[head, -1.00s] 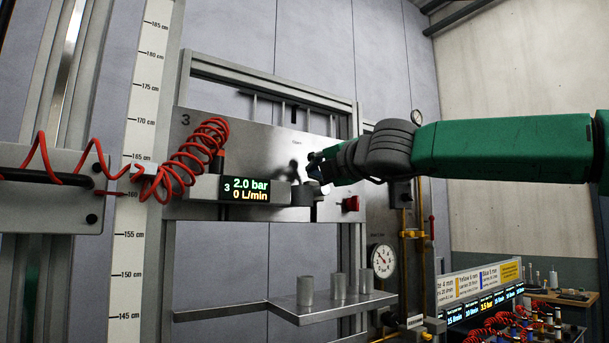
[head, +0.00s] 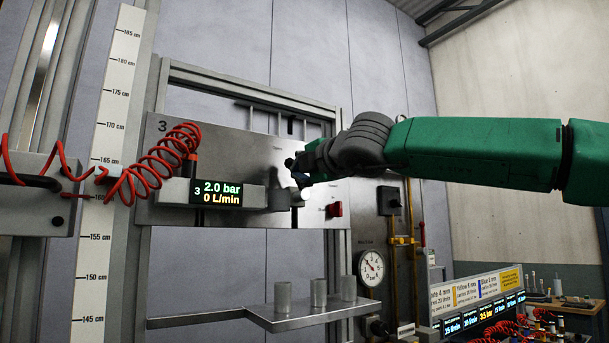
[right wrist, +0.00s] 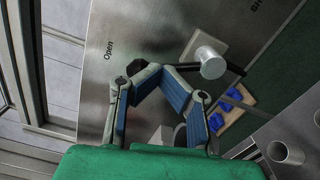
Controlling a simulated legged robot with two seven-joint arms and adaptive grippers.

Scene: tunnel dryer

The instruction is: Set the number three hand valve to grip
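The number three panel (head: 240,165) is a steel plate with a "3" at its upper left and a display (head: 216,193) reading 2.0 bar and 0 L/min. Its hand valve has a pale round hub (right wrist: 210,63) in the right wrist view, between an "Open" label and a partly cut-off "Sh" label. A dark knob (right wrist: 135,68) shows by the fingertips. My right gripper (head: 296,171) is in front of the panel at the valve and hides much of it. In the right wrist view the blue-padded fingers (right wrist: 160,74) converge and look shut; a hold on the lever cannot be made out. My left gripper is not in view.
A red knob (head: 334,209) sits right of the valve. A shelf (head: 270,316) with several upright metal cups stands below. A round gauge (head: 371,266) and yellow pipes are to the right. A red coiled hose (head: 155,165) hangs at the left.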

